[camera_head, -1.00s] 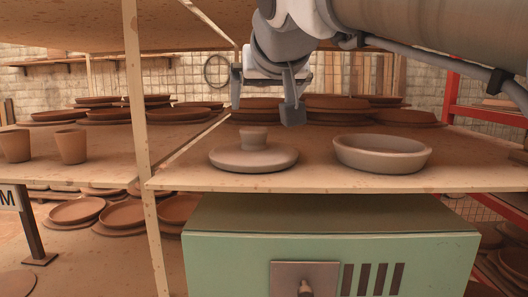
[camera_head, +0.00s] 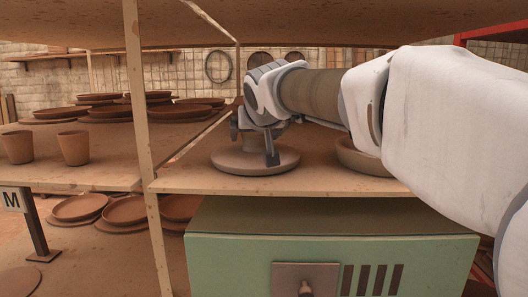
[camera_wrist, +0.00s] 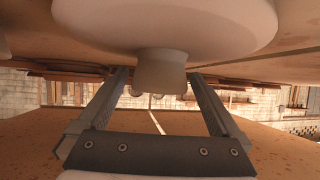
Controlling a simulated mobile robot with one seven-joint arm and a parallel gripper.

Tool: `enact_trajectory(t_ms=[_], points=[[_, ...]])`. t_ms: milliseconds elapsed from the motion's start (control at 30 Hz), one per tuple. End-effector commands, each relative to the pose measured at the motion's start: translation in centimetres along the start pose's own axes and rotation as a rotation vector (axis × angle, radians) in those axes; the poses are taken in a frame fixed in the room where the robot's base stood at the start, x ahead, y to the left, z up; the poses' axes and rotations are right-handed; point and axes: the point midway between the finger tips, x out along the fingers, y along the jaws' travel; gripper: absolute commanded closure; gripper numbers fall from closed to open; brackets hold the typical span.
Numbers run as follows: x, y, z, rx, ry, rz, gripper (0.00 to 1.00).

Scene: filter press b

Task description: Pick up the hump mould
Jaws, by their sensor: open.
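The hump mould (camera_head: 225,160) is a pale clay disc with a short, thick knob on top. It sits on the shelf board above the green cabinet. My gripper (camera_head: 253,142) is at the mould in the head view and hides most of its knob. The wrist view is upside down: the mould (camera_wrist: 165,22) is at the top, with its knob (camera_wrist: 160,72) pointing down. My gripper (camera_wrist: 157,78) is open there, one finger on each side of the knob with gaps showing. How deep the knob sits between the fingers is hard to tell.
A pale bowl (camera_head: 352,153) stands just right of the mould, partly hidden by my arm. The green cabinet (camera_head: 330,217) is below the shelf board (camera_head: 200,183). A shelf post (camera_head: 142,130) rises at left, and another board (camera_head: 330,36) hangs above. Cups (camera_head: 74,148) stand further left.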

Motion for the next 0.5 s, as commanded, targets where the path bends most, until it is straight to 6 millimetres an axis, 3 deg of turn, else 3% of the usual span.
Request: enact_trajectory(t_ms=[267,500], points=[[0.37,0.0,-0.04,0.001,0.001,0.0,0.0],[0.35,-0.01,-0.04,0.001,0.001,-0.001,0.41]])
